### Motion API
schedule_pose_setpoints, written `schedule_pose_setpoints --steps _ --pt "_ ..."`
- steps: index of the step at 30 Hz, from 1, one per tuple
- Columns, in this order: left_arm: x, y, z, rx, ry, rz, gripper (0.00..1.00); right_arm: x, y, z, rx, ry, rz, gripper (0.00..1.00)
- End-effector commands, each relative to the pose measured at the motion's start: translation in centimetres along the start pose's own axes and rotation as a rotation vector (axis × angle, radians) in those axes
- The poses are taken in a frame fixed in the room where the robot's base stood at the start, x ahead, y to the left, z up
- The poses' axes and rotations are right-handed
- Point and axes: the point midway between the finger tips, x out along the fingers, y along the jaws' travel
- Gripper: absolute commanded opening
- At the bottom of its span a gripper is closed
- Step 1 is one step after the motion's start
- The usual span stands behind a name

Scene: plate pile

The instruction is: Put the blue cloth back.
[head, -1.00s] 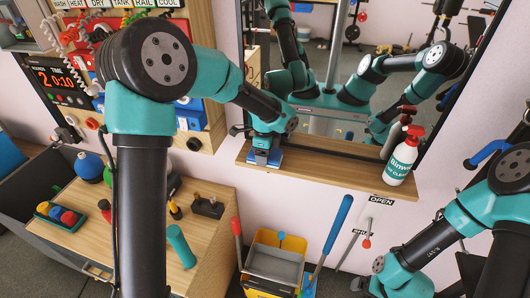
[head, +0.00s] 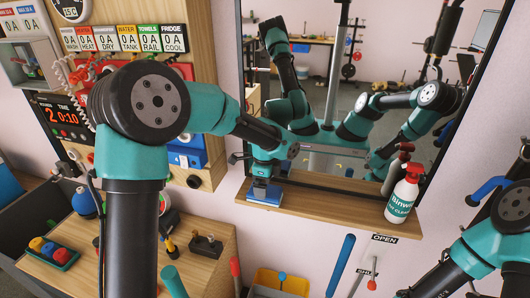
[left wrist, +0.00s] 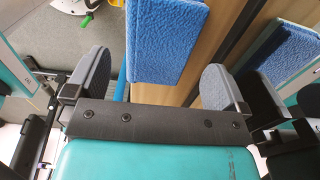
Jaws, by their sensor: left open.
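The blue cloth (head: 266,196) lies on the wooden ledge below the mirror, at its left end. In the left wrist view the cloth (left wrist: 165,42) is a thick, folded, textured pad lying over wood. My left gripper (head: 263,182) is at the cloth, with part of the cloth hidden beneath it. In the left wrist view the left gripper (left wrist: 157,80) has its fingers wide apart, with the cloth's near end between and beyond them. I cannot tell whether they touch it. My right arm shows at the lower right, but its gripper is out of frame.
A large mirror (head: 340,110) stands behind the ledge (head: 330,215) and reflects my arms. A white spray bottle with a red top (head: 403,195) stands at the ledge's right end. A wooden cabinet (head: 205,262) with small items is at the lower left. The ledge's middle is clear.

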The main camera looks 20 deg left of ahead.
Motion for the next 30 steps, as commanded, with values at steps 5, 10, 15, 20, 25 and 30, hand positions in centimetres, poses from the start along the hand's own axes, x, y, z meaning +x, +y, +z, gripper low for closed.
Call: schedule_pose_setpoints --steps 5,10,15,20,25,30 --pt "-3.6 -0.1 0.0 0.0 0.001 -0.004 1.0 0.0 0.0 0.0 0.0 0.0 0.0 1.0" --pt "-6.9 -0.1 -0.1 0.001 0.001 -0.004 1.0 0.0 0.0 0.0 0.0 0.0 0.0 1.0" --pt "-10.2 -0.1 0.0 0.0 0.001 -0.004 1.0 0.0 0.0 0.0 0.0 0.0 0.0 1.0" --pt "-12.4 0.0 -0.1 0.001 0.001 -0.001 1.0 0.0 0.0 0.0 0.0 0.0 0.0 1.0" --pt "-13.4 0.0 0.0 0.001 0.001 0.0 1.0 0.0 0.0 0.0 0.0 0.0 0.0 1.0" --pt "-13.5 0.0 0.0 0.001 0.0 0.001 1.0 0.0 0.0 0.0 0.0 0.0 0.0 1.0"
